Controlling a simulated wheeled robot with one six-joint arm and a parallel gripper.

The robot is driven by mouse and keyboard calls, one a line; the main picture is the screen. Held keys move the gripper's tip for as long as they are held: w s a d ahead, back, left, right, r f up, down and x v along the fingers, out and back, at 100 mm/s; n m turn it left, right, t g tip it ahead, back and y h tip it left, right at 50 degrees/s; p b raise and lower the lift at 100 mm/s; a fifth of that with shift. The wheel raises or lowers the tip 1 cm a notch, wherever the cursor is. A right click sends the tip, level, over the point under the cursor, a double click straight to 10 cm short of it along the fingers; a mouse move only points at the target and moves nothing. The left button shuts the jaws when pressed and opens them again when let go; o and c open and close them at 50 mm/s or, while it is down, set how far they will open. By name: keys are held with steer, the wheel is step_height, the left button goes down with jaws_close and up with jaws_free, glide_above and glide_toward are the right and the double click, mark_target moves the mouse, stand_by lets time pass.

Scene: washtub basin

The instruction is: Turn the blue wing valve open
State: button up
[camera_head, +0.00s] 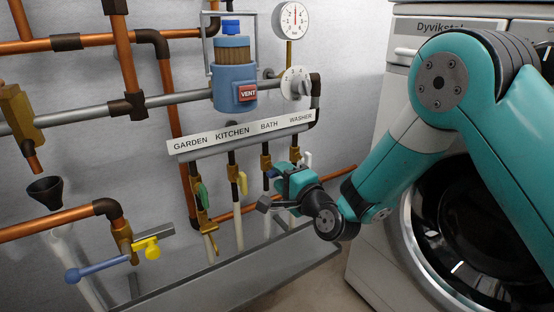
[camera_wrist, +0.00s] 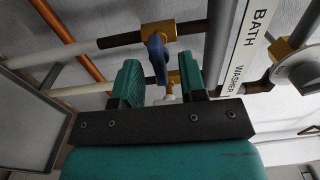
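The blue wing valve (camera_wrist: 158,58) sits on a brass body on the pipe under the BATH label in the wrist view. Its wing lies across the pipe there. In the head view only a small blue part (camera_head: 271,174) shows beside my gripper, which hides the rest. My gripper (camera_wrist: 160,78) is open, with one teal finger on each side of the blue wing in the wrist view. Nothing is held, and I cannot tell if either finger touches the wing. In the head view my gripper (camera_head: 280,182) reaches the BATH pipe from the right.
A green valve (camera_head: 202,196) and a yellow valve (camera_head: 243,183) stand to the left; a white valve (camera_head: 307,158) is close on the right. The label board (camera_head: 240,134) is just above. A washing machine (camera_head: 380,250) stands right, a grey trough (camera_head: 240,277) below.

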steer(key=shift+x, duration=1.2)
steer(key=shift+c, duration=0.2)
jaws_close()
